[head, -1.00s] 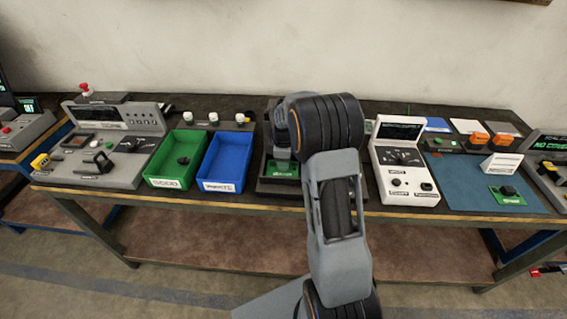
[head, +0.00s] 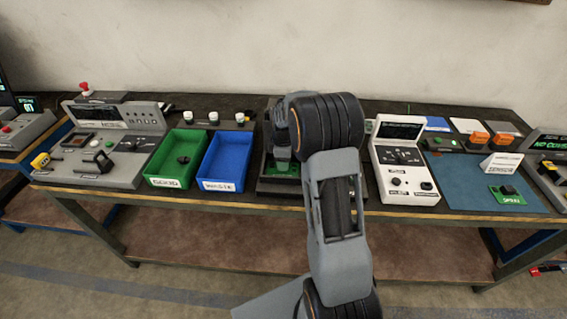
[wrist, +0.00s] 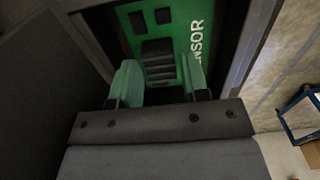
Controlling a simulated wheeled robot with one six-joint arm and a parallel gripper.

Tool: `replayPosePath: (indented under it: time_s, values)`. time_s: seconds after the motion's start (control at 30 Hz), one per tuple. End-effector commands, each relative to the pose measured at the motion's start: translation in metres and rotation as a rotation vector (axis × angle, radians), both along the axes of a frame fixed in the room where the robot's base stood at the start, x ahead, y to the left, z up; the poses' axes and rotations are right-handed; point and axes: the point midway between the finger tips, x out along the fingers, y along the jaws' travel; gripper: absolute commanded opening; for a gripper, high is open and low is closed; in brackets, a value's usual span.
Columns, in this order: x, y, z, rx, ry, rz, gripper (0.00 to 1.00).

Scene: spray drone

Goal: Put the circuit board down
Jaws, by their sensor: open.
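A green circuit board (wrist: 167,25) with black parts and white lettering ending in "NSOR" lies inside a grey frame in the wrist view. My gripper (wrist: 160,82) is open, with its two green-tinted fingertips apart over the near part of the board. Whether the fingertips touch the board is unclear. In the head view the board shows as a green patch (head: 286,169) in the dark fixture (head: 284,188), below my gripper; my arm hides much of it. Another green board (head: 507,195) lies on the blue mat (head: 465,190) at the right.
A green bin (head: 168,183) labelled GOOD, with a small dark object inside, and an empty blue bin (head: 220,187) stand left of the fixture. A white-grey control box (head: 405,175) stands close on its right. A grey console (head: 105,150) is at the far left.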

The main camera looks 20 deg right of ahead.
Motion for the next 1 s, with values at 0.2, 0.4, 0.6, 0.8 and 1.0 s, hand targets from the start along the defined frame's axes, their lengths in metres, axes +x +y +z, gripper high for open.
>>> replayPosePath:
  time_s: [0.2, 0.4, 0.6, 0.8, 1.0]
  values:
    - [0.001, 0.000, 0.042, -0.001, -0.006, 0.000, 0.42]
    - [0.001, 0.000, 0.078, -0.002, -0.005, 0.000, 0.42]
    - [0.000, 0.000, 0.101, -0.001, -0.003, 0.000, 0.42]
    - [-0.021, 0.017, 0.128, -0.006, -0.040, -0.101, 0.42]
    - [-0.090, 0.059, 0.158, 0.013, -0.149, -0.422, 0.42]
